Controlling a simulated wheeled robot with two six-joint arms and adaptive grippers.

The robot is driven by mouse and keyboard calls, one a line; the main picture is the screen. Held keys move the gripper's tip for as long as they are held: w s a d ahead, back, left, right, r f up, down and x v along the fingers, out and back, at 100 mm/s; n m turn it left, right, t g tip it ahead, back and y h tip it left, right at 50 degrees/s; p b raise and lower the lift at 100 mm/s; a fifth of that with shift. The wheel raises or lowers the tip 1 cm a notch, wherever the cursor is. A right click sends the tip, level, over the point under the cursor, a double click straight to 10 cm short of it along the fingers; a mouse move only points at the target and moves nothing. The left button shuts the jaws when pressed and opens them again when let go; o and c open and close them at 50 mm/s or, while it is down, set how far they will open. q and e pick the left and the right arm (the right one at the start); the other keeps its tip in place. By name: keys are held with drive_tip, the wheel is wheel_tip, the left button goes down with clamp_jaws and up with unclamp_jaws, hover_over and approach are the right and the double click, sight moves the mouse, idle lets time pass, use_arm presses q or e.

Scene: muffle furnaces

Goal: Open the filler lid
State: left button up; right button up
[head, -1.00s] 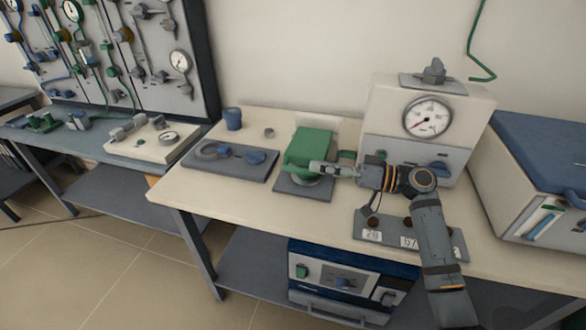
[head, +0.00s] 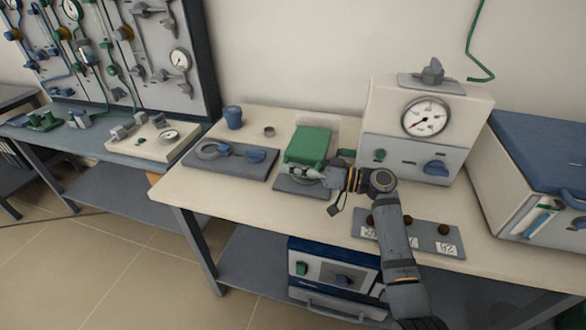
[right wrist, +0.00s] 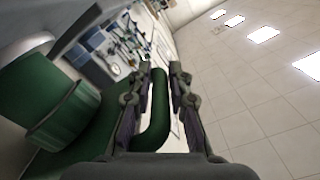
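A green block-shaped lid (head: 308,143) sits on a small grey base plate (head: 290,187) in the middle of the table. Its front lower part is partly hidden by my right gripper (head: 323,175). In the right wrist view the green body (right wrist: 45,110) fills the left side, and a curved green handle bar (right wrist: 158,115) runs between the fingers of my right gripper (right wrist: 159,75). The fingers stand apart, one on each side of the bar. I cannot see firm contact on both sides. The lid looks down. My left gripper is not in view.
A gauge box (head: 425,130) stands behind and right of my right arm. A grey plate with dark knobs and labels (head: 433,240) lies near the front edge. A grey tray with a blue part (head: 225,165) and a blue cup (head: 233,118) are left. Front-left tabletop is clear.

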clamp_jaws()
drive_tip(key=shift+r+p, duration=0.35)
drive_tip(key=shift+r, duration=0.15)
drive_tip(key=shift+w+d+r+m+p, duration=0.2)
drive_tip(key=shift+w+r+m+p, duration=0.4)
drive_tip(key=shift+r+m+p, duration=0.85)
drive_tip(key=shift+w+d+r+m+p, duration=0.2)
drive_tip(key=shift+w+r+m+p, duration=0.6)
drive_tip(key=shift+r, duration=1.15)
drive_tip(key=shift+w+d+r+m+p, duration=0.2)
drive_tip(key=shift+w+r+m+p, duration=0.25)
drive_tip(key=shift+r+m+p, duration=1.05)
drive_tip(key=shift+r+n, duration=0.2)
drive_tip(key=shift+n, duration=0.05)
